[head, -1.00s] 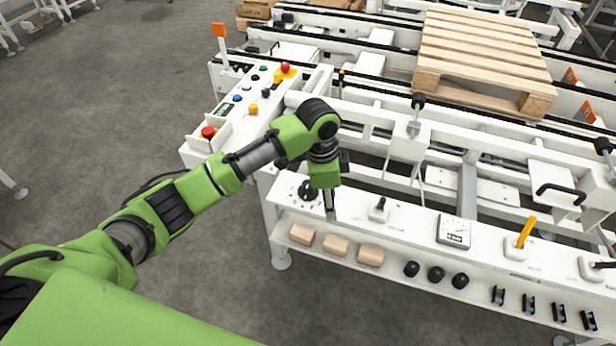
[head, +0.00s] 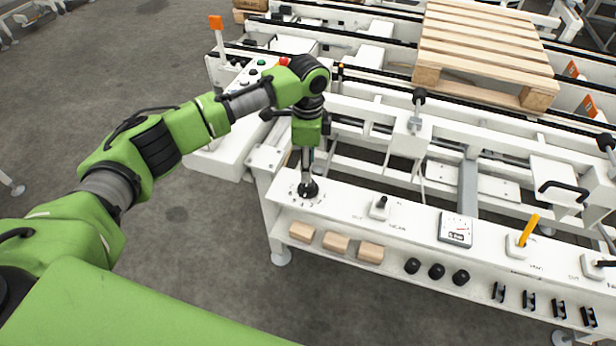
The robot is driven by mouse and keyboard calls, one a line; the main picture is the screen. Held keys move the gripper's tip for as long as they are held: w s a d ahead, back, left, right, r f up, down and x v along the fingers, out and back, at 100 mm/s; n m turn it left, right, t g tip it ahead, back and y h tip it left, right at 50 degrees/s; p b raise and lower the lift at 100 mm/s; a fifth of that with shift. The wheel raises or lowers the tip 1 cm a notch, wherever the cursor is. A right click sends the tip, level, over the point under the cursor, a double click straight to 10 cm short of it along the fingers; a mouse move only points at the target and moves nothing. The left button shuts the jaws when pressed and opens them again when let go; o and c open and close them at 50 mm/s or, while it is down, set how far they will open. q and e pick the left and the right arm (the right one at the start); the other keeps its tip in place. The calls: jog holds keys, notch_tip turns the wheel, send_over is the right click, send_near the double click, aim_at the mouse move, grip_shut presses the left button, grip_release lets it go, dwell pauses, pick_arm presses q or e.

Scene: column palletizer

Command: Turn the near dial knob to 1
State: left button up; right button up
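The near dial knob (head: 308,190) is a round black knob on the white front panel, with small printed marks around it. The marks are too small to read surely, and the knob's pointer cannot be made out. My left gripper (head: 307,176) points straight down right over the knob, with its fingertips at or touching the knob's top. The fingers look close together, but whether they are closed around the knob cannot be told. My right gripper is not in view.
Right of the dial on the panel are a small toggle switch (head: 380,207), a gauge (head: 455,229) and a yellow lever (head: 527,231). Wooden blocks (head: 336,242) and black knobs (head: 436,273) sit on the shelf below. A pallet (head: 485,50) lies on the conveyor behind.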

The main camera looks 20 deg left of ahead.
aim_at(308, 186)
pick_arm(q)
notch_tip(308, 186, down, 6)
jog(key=shift+r, duration=0.1)
jog(key=c, duration=1.1)
